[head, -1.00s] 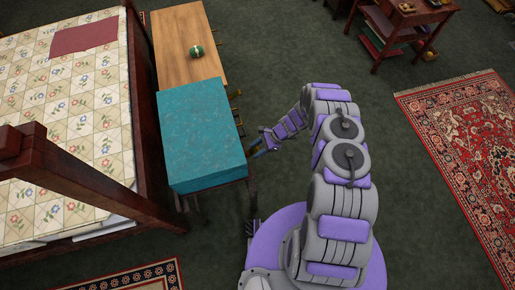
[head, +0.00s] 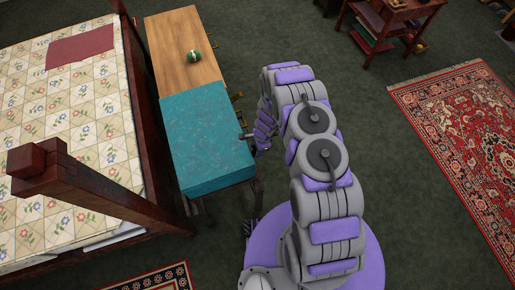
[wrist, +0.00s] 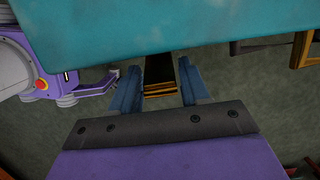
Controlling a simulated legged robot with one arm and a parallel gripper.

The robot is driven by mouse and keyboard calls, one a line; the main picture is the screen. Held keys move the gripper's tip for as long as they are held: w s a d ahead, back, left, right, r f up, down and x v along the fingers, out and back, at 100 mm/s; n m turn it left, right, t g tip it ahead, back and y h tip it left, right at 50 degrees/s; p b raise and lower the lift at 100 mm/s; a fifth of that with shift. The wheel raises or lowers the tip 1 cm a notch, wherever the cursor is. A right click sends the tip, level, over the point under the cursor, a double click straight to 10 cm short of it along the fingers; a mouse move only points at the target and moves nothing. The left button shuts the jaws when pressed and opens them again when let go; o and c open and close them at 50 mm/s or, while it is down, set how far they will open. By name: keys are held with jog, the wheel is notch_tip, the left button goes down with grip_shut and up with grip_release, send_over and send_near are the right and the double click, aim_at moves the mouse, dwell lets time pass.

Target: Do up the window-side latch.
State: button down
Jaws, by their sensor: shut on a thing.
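A teal box (head: 205,130) sits at the near end of a long wooden top (head: 180,50) beside the bed. My gripper (head: 254,142) is at the box's right side, small and partly hidden by my arm in the head view. In the wrist view, my gripper (wrist: 161,92) has its two blue fingers on either side of a dark strip with a brass-coloured end, seemingly the latch (wrist: 160,89), below the teal edge (wrist: 150,35). It is shut on this piece. The finger contact is hard to see. No window shows, so I cannot tell which side faces it.
Brass-coloured fittings (head: 237,97) stick out along the right side; a brass frame (wrist: 301,50) shows in the wrist view. A green ball-like object (head: 194,56) lies on the wooden top. The bed (head: 70,130) and its dark post stand left.

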aim_at(253, 152)
jog(key=shift+a+t+h+b, duration=0.4)
jog(key=shift+a+h+b, duration=0.45)
jog(key=shift+b, duration=1.3)
jog(key=shift+s+r+h+b, duration=0.15)
jog(key=shift+h+b, duration=0.1)
jog(key=shift+b, duration=0.35)
jog(key=shift+a+r+b, duration=0.1)
jog(key=shift+r+b, duration=0.05)
jog(key=shift+b, duration=0.25)
jog(key=c, duration=0.7)
grip_release()
jog(key=shift+o, duration=0.2)
jog(key=shift+r, duration=0.1)
notch_tip(253, 152, up, 17)
jog(key=p, duration=0.3)
jog(key=shift+p, duration=0.4)
jog(key=shift+r, duration=0.1)
